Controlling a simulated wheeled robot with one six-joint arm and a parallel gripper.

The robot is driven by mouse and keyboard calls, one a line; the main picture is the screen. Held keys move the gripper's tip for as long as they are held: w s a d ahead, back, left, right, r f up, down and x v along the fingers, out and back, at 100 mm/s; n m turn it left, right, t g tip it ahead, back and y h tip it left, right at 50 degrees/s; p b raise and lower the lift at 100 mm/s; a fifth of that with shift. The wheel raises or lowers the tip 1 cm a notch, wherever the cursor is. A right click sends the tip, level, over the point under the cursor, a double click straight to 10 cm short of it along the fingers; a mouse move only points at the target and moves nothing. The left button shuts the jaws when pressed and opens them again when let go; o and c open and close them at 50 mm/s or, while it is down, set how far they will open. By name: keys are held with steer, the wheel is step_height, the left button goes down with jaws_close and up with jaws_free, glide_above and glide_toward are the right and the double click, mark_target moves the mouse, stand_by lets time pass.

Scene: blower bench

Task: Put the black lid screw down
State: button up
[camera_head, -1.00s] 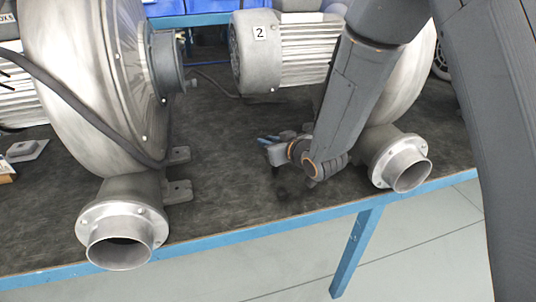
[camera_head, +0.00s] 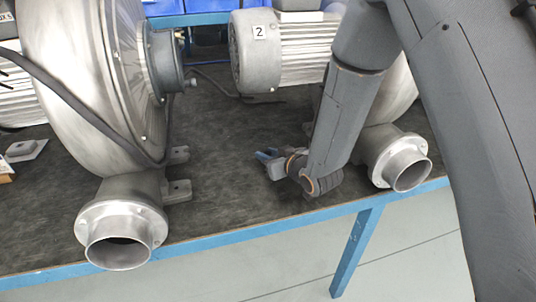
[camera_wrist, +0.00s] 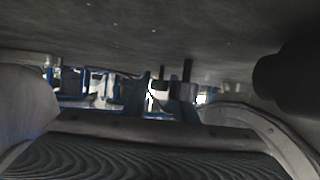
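My gripper (camera_head: 267,156) is low over the dark bench top, between the two blowers and near the front edge. In the wrist view its two fingers (camera_wrist: 162,88) stand apart with light showing between them. A small dark piece (camera_wrist: 160,85) shows in that gap beside one finger; it may be the black lid screw, but it is too small and dark to be sure. I cannot tell whether it touches the bench. No lid screw can be made out in the head view.
A large metal blower (camera_head: 80,90) with an open outlet flange (camera_head: 120,240) stands on the left. Another blower's outlet (camera_head: 402,163) is close right of my forearm. A motor marked 2 (camera_head: 285,50) stands behind. The bench top (camera_head: 225,185) between them is clear.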

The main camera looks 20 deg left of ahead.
steer(key=shift+o, duration=0.9)
steer(key=shift+s+d+r, duration=0.1)
steer(key=shift+r, duration=0.4)
steer(key=v, duration=1.1)
steer(key=shift+s+d, duration=0.2)
steer(key=shift+d, duration=0.1)
